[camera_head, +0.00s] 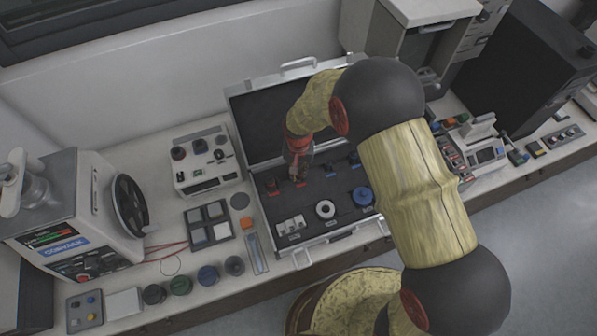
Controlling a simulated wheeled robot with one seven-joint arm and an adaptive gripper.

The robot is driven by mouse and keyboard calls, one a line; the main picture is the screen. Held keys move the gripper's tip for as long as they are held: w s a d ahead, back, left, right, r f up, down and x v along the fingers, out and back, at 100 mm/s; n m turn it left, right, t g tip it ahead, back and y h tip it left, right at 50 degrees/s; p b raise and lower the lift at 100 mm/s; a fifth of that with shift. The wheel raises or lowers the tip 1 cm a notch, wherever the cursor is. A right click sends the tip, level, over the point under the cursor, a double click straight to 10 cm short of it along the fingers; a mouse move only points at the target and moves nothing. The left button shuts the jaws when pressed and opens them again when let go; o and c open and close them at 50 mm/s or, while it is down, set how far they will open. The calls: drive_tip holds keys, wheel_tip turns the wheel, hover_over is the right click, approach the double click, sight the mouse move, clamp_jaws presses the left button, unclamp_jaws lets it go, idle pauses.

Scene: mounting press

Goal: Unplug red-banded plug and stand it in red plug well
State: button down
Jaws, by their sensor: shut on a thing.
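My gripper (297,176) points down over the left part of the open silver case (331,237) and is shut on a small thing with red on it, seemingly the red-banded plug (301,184). The fingers hide most of the plug, and I cannot tell if it is clear of the case floor. Another small red piece (270,186) sits in the case just left of the gripper. I cannot tell for sure which spot is the red plug well.
In the case, a blue round piece (363,196), a white ring (325,209) and pale blocks (290,226) lie near the front. A mounting press (75,215) and a white control box (203,160) stand to the left. My arm covers the case's right side.

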drive_tip(key=shift+f, duration=0.15)
drive_tip(key=c, duration=1.7)
unclamp_jaws()
drive_tip(key=shift+o, duration=0.8)
drive_tip(key=o, duration=0.4)
drive_tip(key=shift+r+p, duration=2.1)
drive_tip(key=shift+r, duration=1.7)
